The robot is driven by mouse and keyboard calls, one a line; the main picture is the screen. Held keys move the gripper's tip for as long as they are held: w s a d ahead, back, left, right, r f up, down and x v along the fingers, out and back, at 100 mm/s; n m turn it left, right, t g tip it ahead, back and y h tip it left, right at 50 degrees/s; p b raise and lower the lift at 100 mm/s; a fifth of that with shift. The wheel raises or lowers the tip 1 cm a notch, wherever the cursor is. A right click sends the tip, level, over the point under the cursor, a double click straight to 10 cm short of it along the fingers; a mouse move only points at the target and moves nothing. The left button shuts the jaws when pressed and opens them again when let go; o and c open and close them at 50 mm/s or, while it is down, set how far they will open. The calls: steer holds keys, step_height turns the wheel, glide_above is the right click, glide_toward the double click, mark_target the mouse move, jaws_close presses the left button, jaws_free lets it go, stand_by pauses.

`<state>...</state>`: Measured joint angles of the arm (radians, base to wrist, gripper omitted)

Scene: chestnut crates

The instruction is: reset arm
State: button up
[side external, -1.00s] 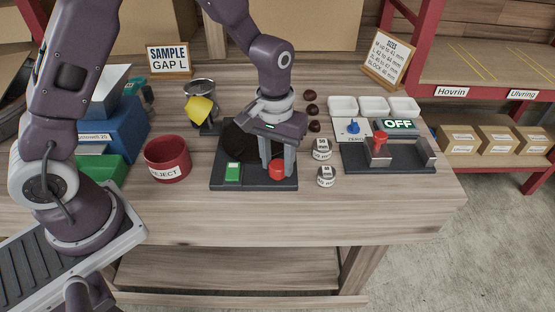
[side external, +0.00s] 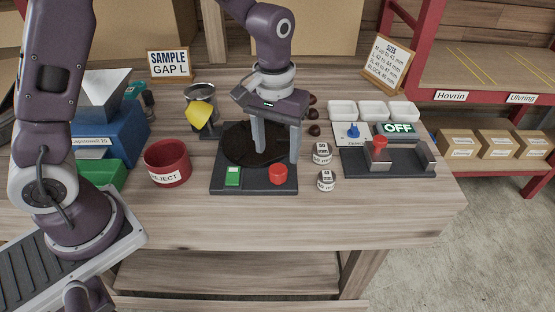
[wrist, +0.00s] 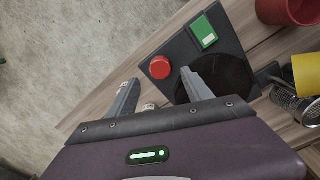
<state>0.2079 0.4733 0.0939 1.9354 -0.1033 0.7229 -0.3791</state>
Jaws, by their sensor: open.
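My gripper (side external: 276,140) is open and empty above the right part of the black base plate (side external: 255,185). Its two fingers stand apart, also in the wrist view (wrist: 160,92). The plate carries a dark round disc (side external: 238,143), a green switch (side external: 232,176) and a red round button (side external: 278,174). The red button (wrist: 160,67) and green switch (wrist: 204,32) also show in the wrist view, beyond the fingertips. The fingers are clear of the button, and part of the disc is hidden behind them.
A red reject cup (side external: 167,163) and a metal cup with a yellow flap (side external: 202,108) stand left of the plate. Two small labelled weights (side external: 326,180), white trays (side external: 373,111) and a gauge reading OFF (side external: 398,128) are at right. The front table strip is clear.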

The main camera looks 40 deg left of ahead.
steer(key=shift+r, duration=0.75)
steer(key=s+a+r+m+t, duration=0.1)
steer(key=s+a+r+t, duration=0.15)
steer(key=s+r, duration=0.6)
steer(key=s+a+r+m+t, duration=0.1)
steer(key=s+r, duration=0.1)
steer(key=s, duration=0.4)
steer(key=s+a+r+m+t, duration=0.1)
steer(key=s+a+r+t, duration=0.1)
steer(key=s, duration=0.4)
steer(key=shift+s+r+m, duration=0.3)
steer(key=shift+r+m, duration=0.1)
steer(key=shift+r, duration=0.05)
steer(key=shift+a, duration=0.1)
